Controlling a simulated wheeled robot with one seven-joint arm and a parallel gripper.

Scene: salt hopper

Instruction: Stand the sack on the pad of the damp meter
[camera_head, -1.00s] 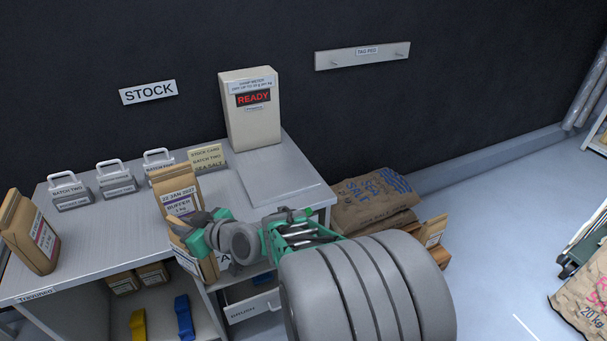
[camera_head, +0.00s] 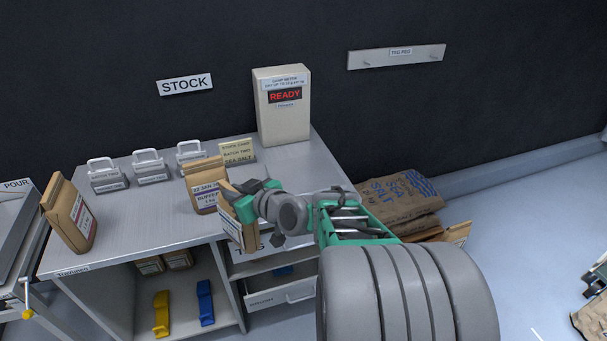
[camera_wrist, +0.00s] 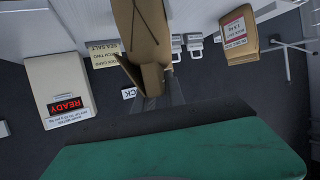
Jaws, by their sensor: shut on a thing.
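My gripper (camera_head: 255,195) is shut on a brown paper sack (camera_head: 238,228) and holds it at the bench's front edge, in front of another sack marked Buffer 1 kg (camera_head: 206,190). The held sack also shows at the top of the wrist view (camera_wrist: 143,35). The damp meter (camera_head: 283,110) is a cream box at the back right of the bench, its display reading READY; it also shows in the wrist view (camera_wrist: 65,85). Its flat pad (camera_head: 292,165) lies in front of it, bare where visible and partly hidden by my arm.
Another sack (camera_head: 70,215) stands at the bench's left end. Big salt sacks (camera_head: 400,200) lie beyond the bench's right end. A pour frame (camera_head: 18,235) is at far left.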

